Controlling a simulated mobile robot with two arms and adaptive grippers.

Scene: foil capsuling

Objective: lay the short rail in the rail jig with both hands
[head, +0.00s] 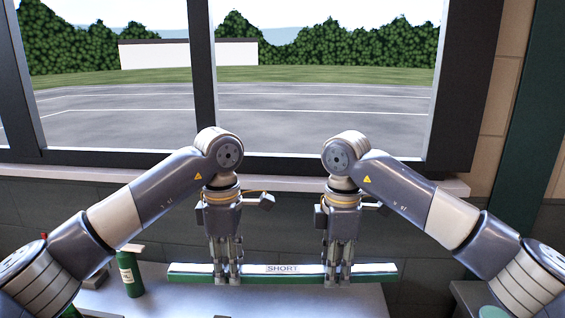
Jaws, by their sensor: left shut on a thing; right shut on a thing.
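The short rail (283,279) is a long green bar with a pale top and a label reading SHORT. It lies level, left to right, across the lower middle of the head view. My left gripper (227,276) is shut on the rail left of the label. My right gripper (338,276) is shut on it right of the label. Both grippers point straight down. I cannot tell whether the rail touches the surface below or hangs above it. I do not make out the rail jig in this view.
A grey work surface (240,303) lies under the rail. A green bottle (131,274) with a pale label stands left of the rail. A round pale green thing (493,312) shows at the lower right edge. A window and sill (285,178) stand behind the arms.

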